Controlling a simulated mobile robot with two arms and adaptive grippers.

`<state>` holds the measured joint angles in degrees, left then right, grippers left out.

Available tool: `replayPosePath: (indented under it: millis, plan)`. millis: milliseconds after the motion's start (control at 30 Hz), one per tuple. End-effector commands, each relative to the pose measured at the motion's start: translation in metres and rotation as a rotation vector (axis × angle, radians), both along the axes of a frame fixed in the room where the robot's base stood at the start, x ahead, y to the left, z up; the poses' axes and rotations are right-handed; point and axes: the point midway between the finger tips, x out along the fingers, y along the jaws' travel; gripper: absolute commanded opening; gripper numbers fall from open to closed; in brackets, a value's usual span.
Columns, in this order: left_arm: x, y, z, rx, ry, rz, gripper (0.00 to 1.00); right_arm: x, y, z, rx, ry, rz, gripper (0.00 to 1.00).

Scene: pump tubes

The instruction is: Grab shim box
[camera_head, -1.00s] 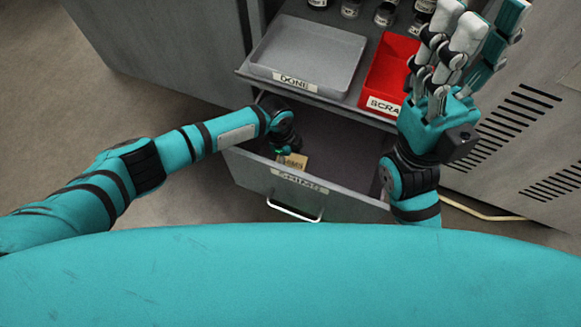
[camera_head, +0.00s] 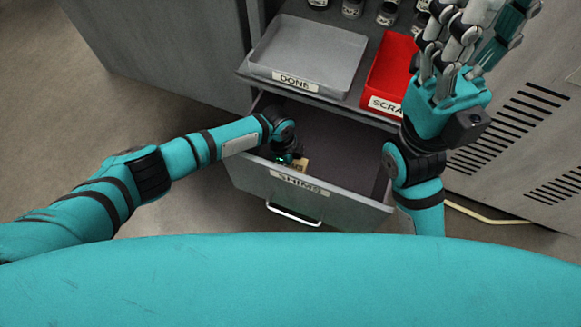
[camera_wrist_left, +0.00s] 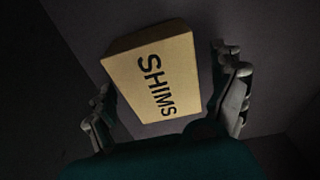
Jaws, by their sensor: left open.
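The shim box (camera_wrist_left: 155,75) is a tan box marked SHIMS, lying in the open drawer. In the left wrist view it sits between the spread fingers of my left gripper (camera_wrist_left: 165,105), which is open; I see no clear contact. In the head view only a small part of the box (camera_head: 301,165) shows beside my left gripper (camera_head: 288,158), which reaches down into the drawer. The drawer (camera_head: 345,205) has a SHIMS label on its front. My right gripper (camera_head: 455,55) is raised at the right with its fingers extended and spread, holding nothing visible.
A grey DONE tray (camera_head: 310,55) and a red SCRAP tray (camera_head: 390,75) stand on the surface above the drawer, with several small jars behind. A vented grey cabinet (camera_head: 530,110) is at the right. The drawer's right part is clear.

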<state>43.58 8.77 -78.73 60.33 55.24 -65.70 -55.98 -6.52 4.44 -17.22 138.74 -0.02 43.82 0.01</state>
Motion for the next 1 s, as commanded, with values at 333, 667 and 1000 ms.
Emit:
replayPosePath:
  millis: [333, 667, 1000]
  plan:
    - [-0.0001, 0.0, -0.0004, 0.0, 0.0, 0.0, 0.85, 0.0002, 0.0001, 0.001, 0.001, -0.002, 0.0, 0.4]
    - [-0.0001, 0.0001, -0.0004, 0.0, 0.0, 0.0, 0.42, -0.0001, -0.0001, 0.0013, 0.001, -0.003, 0.0, 0.4]
    - [0.0003, -0.0003, 0.0001, 0.0, -0.001, 0.0, 0.23, -0.0003, -0.0002, 0.0016, 0.001, -0.004, -0.001, 0.4]
